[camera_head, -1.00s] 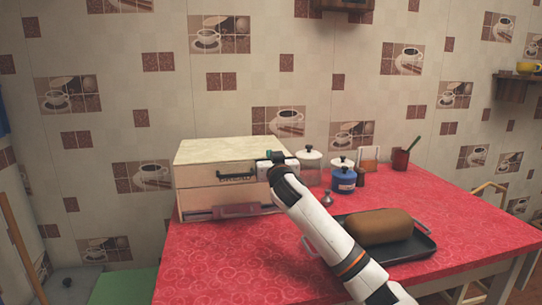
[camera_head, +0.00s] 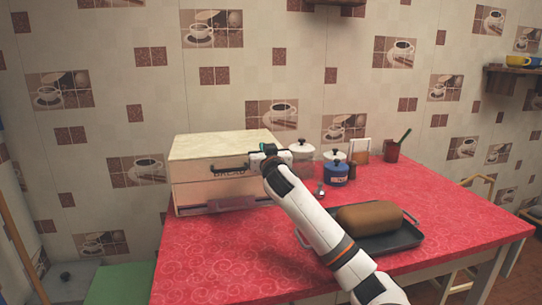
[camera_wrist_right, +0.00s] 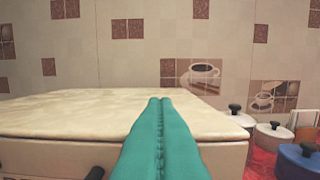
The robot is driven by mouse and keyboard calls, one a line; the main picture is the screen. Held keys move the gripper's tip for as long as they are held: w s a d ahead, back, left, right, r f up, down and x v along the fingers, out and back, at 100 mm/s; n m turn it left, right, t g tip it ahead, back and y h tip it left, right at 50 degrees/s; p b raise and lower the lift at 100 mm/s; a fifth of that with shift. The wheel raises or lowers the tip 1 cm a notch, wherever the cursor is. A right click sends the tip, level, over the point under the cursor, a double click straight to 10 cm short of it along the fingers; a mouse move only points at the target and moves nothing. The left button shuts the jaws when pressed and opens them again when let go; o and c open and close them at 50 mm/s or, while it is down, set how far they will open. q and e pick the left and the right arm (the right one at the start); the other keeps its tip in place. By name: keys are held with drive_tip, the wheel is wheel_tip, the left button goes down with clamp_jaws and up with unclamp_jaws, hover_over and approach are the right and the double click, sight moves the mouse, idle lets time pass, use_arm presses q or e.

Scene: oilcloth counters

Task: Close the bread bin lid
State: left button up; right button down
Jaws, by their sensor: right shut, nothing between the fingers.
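My right gripper (camera_head: 262,152) is shut and empty at the bin's right front corner. In the right wrist view its teal fingers (camera_wrist_right: 161,135) lie together over the cream top (camera_wrist_right: 70,112); contact is unclear. My left gripper is not in view.
A loaf (camera_head: 370,217) lies on a dark tray (camera_head: 405,236) near my right forearm. The counter's left front (camera_head: 215,260) is clear.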

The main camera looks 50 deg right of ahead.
use_arm(q)
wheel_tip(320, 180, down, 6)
drive_tip(key=p, duration=0.1)
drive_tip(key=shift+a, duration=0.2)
use_arm(e)
drive_tip(key=r+v, duration=0.1)
drive_tip(key=v, duration=0.8)
drive_tip(key=shift+s+a+f, duration=0.2)
drive_tip(key=shift+s+a, duration=0.05)
drive_tip(key=shift+s, duration=0.1)
